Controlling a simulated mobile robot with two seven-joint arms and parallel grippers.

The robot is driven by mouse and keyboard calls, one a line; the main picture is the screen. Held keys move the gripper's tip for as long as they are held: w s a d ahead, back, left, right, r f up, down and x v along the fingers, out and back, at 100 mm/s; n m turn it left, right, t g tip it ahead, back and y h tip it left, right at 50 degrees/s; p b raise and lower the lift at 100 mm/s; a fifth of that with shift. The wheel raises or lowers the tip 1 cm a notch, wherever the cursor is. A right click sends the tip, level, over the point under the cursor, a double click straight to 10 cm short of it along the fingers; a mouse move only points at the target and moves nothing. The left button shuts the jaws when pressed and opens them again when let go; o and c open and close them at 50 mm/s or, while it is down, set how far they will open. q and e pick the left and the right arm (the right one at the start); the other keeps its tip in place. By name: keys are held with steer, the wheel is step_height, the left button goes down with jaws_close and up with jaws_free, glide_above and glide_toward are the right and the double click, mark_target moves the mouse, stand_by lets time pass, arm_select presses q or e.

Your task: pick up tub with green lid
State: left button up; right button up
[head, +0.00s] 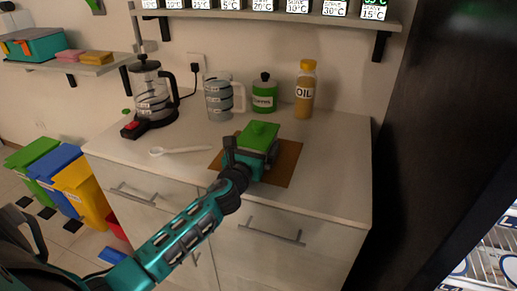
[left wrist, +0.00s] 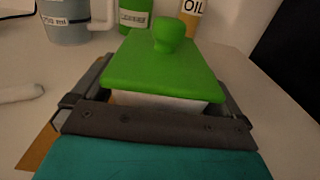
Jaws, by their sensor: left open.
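The tub with the green lid (head: 260,137) sits on a brown board (head: 289,163) on the counter. It also shows in the left wrist view, where its green lid with a round knob (left wrist: 165,65) fills the middle and a strip of its pale body shows below. My left gripper (head: 252,154) is open at the near side of the tub. In the left wrist view its fingers (left wrist: 165,98) reach along both sides of the tub; I cannot tell if they touch it. My right gripper is not in view.
Behind stand a measuring jug (head: 219,97), a green canister (head: 264,95) and an oil bottle (head: 305,90). A blender-like coffee press (head: 150,92) and a white spoon (head: 178,150) are to the left. A shelf (head: 280,16) hangs above. The counter's right end is clear.

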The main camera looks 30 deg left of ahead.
arm_select(q)
steer(key=shift+w, duration=0.1)
steer(key=c, duration=0.9)
steer(key=shift+r, duration=0.1)
steer(key=shift+c, duration=0.5)
steer(key=shift+r, duration=0.1)
